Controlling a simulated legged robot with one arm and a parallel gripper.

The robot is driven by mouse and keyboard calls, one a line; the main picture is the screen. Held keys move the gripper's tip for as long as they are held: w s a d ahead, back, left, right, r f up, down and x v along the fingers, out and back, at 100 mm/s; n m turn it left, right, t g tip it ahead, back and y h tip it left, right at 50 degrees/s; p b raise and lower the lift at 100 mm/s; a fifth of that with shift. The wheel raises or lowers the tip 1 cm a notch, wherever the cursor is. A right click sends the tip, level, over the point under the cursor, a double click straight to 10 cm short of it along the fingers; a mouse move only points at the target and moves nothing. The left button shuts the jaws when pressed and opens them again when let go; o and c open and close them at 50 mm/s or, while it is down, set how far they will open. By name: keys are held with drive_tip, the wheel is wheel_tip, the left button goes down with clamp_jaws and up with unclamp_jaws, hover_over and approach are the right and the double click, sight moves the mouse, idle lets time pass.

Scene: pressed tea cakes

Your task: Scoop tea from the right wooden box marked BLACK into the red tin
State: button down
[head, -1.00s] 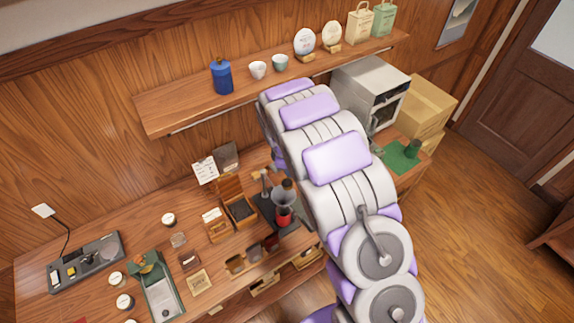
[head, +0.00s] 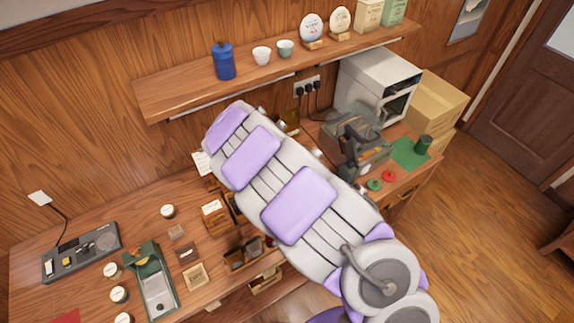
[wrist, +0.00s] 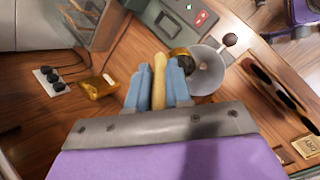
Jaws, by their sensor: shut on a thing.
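In the wrist view, my gripper (wrist: 158,92) is shut, its blue fingers on either side of a tan wooden handle (wrist: 159,72). A dark, gold-edged round thing (wrist: 181,56) shows just past the fingertips; I cannot tell whether it is the handle's scoop bowl. A grey metal funnel (wrist: 207,72) is right beside it. In the head view, my arm covers my gripper, the red tin and most of the right wooden box marked BLACK. The left wooden box (head: 215,215) stands just left of my arm.
A brass-coloured box (wrist: 98,87) and a power strip (wrist: 61,80) lie to the left in the wrist view. A grey-green machine (head: 355,140) stands right of my arm in the head view. A shelf (head: 180,92) overhangs the back of the counter.

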drive_tip(key=shift+f+b, duration=0.15)
drive_tip(key=shift+b, duration=0.15)
drive_tip(key=shift+s+a+t+h+b, duration=0.15)
drive_tip(key=shift+a+t+h+b, duration=0.2)
drive_tip(key=shift+b, duration=0.35)
drive_tip(key=s+a+f+t+h+b, duration=0.2)
drive_tip(key=h+b, duration=0.5)
drive_tip(key=b, duration=0.9)
drive_tip(key=a+f+t, duration=0.1)
drive_tip(key=a+t, duration=0.1)
drive_tip(key=a, duration=0.1)
drive_tip(key=shift+s, duration=0.35)
drive_tip(key=shift+d+r+t, duration=0.15)
drive_tip(key=shift+d+t, duration=0.1)
drive_tip(key=shift+t, duration=0.1)
drive_tip(key=shift+a, duration=0.2)
